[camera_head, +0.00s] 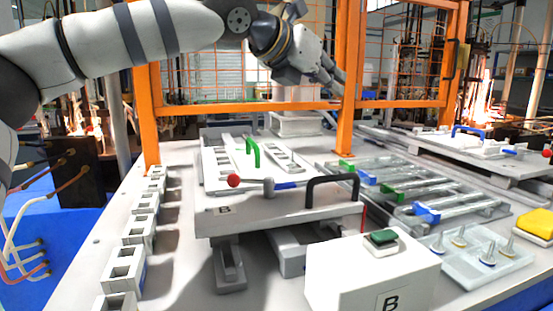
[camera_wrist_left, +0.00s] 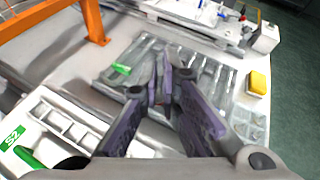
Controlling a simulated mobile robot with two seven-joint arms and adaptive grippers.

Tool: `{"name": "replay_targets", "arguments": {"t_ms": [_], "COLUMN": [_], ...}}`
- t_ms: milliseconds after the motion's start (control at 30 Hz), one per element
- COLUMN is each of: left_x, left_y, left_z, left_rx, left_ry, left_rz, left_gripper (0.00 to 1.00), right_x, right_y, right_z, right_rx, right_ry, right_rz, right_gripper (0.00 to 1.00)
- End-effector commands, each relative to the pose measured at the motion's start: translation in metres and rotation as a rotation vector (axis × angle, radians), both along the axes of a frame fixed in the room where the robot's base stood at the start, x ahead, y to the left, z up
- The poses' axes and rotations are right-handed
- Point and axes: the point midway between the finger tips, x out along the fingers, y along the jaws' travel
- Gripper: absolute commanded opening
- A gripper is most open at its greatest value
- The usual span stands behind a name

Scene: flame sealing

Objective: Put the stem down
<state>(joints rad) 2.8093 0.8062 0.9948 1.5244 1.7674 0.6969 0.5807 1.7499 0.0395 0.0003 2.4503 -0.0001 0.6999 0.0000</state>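My left gripper (camera_head: 333,74) is raised in front of the orange mesh fence, above the far part of the bench. In the left wrist view, its two purple-grey fingers (camera_wrist_left: 164,75) come together at the tips; no stem shows between them. Clear stem-like rods with blue and green parts lie in a rack (camera_head: 425,190) at the right of the bench. The rack also shows in the left wrist view (camera_wrist_left: 208,76), below and beyond the fingers. Several small upright pins stand in a pale tray (camera_head: 478,264) at the front right. My right gripper is not in view.
A fixture marked B (camera_head: 285,215) with a black handle stands mid-bench. In front is a white box (camera_head: 372,280) with a green button. A yellow block (camera_head: 535,223) sits at right. An orange fence post (camera_head: 346,85) rises near my gripper. White slotted blocks (camera_head: 134,258) line the left.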

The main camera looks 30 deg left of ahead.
Motion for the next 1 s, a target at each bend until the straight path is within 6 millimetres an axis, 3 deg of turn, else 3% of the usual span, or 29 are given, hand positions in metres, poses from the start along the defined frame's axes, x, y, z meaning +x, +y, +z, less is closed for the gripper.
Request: {"name": "replay_targets", "arguments": {"t_ms": [133, 400, 500, 733, 900, 1000], "left_x": [0.004, 0.019, 0.022, 0.026, 0.025, 0.025], "left_y": [0.016, 0.098, 0.115, 0.139, 0.138, 0.138], "left_z": [-0.006, -0.049, -0.074, -0.102, -0.126, -0.129], "left_rx": [-0.006, -0.007, -0.005, -0.003, -0.002, -0.002], "left_ry": [0.003, 0.005, 0.006, 0.005, -0.002, -0.002], "left_rz": [0.007, 0.007, 0.005, 0.006, 0.002, 0.003], "left_gripper": [0.00, 0.00, 0.00, 0.00, 0.00, 0.00], "right_x": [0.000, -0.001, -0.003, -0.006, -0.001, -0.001], "right_y": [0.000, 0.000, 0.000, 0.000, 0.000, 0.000], "right_z": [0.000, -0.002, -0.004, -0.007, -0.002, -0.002], "right_rx": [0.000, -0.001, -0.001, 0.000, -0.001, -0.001], "right_ry": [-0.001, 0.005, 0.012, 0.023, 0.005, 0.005], "right_rz": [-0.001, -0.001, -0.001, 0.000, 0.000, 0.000], "right_gripper": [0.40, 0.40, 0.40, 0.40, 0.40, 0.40]}}
